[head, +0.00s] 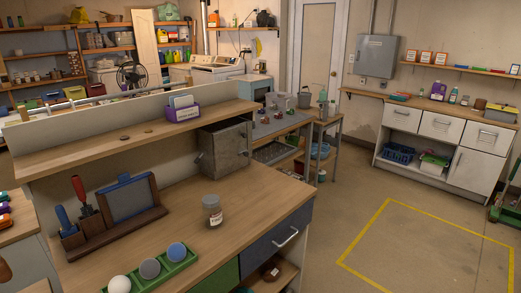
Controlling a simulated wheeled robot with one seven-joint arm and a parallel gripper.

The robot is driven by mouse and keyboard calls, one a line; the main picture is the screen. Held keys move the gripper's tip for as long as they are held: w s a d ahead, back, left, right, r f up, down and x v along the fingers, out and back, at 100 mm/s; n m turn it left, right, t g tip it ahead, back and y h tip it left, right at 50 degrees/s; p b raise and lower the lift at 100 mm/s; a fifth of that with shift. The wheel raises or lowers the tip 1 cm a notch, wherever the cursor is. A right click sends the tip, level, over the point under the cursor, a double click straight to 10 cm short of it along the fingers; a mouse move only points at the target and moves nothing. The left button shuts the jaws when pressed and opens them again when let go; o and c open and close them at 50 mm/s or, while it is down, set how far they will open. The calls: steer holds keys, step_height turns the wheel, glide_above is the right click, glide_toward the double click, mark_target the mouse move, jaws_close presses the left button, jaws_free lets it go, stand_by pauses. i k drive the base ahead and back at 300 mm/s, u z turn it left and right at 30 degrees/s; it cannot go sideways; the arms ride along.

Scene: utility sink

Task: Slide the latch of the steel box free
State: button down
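A grey steel box (229,150) stands on the wooden workbench (250,200), under the right end of the raised shelf. A small dark fitting shows at its left edge, but it is too small to tell whether it is the latch or how it is set. Another grey steel box (377,55) hangs on the back wall right of the door, with its front closed. Its latch cannot be made out either. My gripper is not in view.
On the bench are a lidded jar (212,211), a green tray (152,269) with several balls, and a wooden tool rack (110,226). A purple card holder (183,111) sits on the shelf. The yellow-marked floor (430,250) at right is clear.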

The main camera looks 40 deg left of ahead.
mark_target(245, 152)
steer(key=u, duration=0.35)
steer(key=i, duration=0.9)
steer(key=u, duration=1.5)
steer(key=i, duration=0.75)
steer(key=u, duration=0.8)
steer(key=i, duration=0.5)
steer(key=z, duration=0.05)
